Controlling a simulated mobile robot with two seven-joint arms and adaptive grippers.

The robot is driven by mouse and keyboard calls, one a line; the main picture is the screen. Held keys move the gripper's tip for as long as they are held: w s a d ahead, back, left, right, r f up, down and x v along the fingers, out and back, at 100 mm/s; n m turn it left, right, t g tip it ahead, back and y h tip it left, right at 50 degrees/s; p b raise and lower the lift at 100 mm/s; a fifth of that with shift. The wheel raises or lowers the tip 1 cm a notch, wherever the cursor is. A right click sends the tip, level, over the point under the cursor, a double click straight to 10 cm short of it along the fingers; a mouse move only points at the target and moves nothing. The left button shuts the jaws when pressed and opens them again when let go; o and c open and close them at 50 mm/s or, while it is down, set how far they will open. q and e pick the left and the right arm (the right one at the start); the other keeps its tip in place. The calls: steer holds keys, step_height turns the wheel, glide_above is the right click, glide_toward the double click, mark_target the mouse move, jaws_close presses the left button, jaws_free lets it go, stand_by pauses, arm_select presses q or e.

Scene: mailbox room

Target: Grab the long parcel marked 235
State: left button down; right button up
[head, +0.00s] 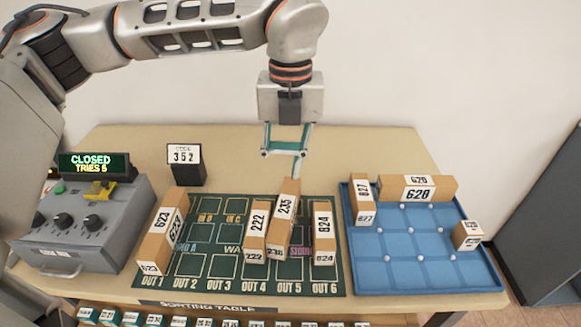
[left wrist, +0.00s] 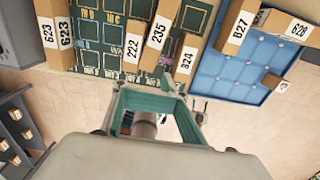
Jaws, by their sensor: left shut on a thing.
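The long parcel marked 235 (head: 285,207) is a brown box with white labels, between the parcels marked 222 and 824 on the sorting mat. It also shows in the left wrist view (left wrist: 157,38). My left gripper (head: 298,172) comes down from above at the far end of parcel 235. It is shut on that end, and the fingertips are partly hidden. Whether the parcel is lifted off the mat I cannot tell. My right gripper is in neither view.
Parcel 222 (head: 256,232) stands close on the left and parcel 824 (head: 323,232) on the right. Parcel 623 (head: 163,228) lies at the mat's left edge. A blue tray (head: 420,275) with several parcels is at the right. A control box (head: 80,225) and a 352 sign (head: 185,155) stand left.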

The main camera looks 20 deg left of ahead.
arm_select(q)
steer(key=c, duration=0.6)
jaws_free()
